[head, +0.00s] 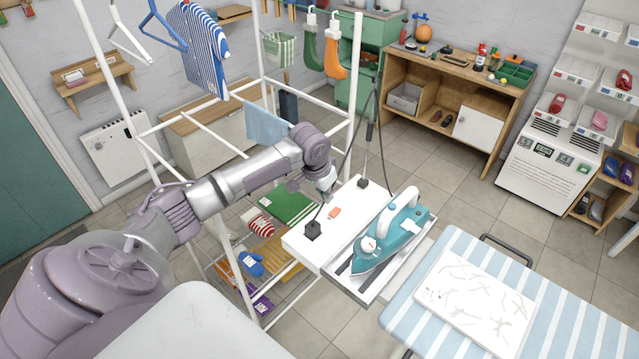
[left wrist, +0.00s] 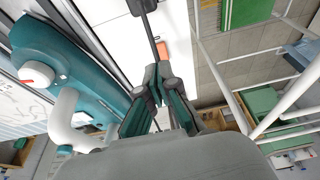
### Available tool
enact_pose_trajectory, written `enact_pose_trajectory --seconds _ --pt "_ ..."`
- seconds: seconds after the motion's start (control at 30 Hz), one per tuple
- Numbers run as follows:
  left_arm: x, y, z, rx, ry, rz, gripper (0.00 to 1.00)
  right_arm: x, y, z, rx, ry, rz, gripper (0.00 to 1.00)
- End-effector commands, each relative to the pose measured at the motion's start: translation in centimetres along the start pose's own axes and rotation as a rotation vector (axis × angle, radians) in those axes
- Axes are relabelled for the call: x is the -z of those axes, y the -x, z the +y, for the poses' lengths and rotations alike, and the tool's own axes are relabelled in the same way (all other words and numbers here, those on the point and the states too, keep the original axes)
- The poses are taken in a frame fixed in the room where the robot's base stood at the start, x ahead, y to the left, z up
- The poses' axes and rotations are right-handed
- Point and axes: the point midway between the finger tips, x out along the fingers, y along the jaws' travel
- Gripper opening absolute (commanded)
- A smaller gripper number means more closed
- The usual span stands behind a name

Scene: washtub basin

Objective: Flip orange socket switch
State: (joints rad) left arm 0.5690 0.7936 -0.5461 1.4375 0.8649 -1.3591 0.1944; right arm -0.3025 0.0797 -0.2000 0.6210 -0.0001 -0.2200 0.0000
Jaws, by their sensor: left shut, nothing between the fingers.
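The orange socket switch (head: 334,212) is a small block on top of the white socket box (head: 304,249). In the left wrist view the orange switch (left wrist: 160,49) shows just beyond the fingertips. My left gripper (head: 328,195) reaches in above the box, close behind the switch in the head view. In the left wrist view its fingers (left wrist: 157,80) are together with nothing between them. I cannot tell whether the fingertips touch the box or switch. My right gripper is not in view.
Black plugs with cords stand in the socket box at its near end (head: 313,230) and far end (head: 363,182). A teal iron (head: 385,240) sits right beside the box. A striped ironing board (head: 566,313) lies to the right; a white drying rack (head: 354,75) stands behind my arm.

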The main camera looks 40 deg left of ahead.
Motion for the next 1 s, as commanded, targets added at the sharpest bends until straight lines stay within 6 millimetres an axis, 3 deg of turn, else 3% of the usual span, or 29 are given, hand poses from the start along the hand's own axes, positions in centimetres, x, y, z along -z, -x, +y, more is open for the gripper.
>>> enact_pose_trajectory --seconds 0.2,0.37,1.0 --pt "-0.7 3.8 -0.1 0.002 -0.002 0.003 0.00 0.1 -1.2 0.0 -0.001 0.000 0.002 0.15" --pt "-0.9 5.3 0.0 0.001 0.000 0.002 0.00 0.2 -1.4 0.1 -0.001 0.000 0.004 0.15" --pt "-1.0 5.7 0.1 0.000 -0.001 0.000 0.00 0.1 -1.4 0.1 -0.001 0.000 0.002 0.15"
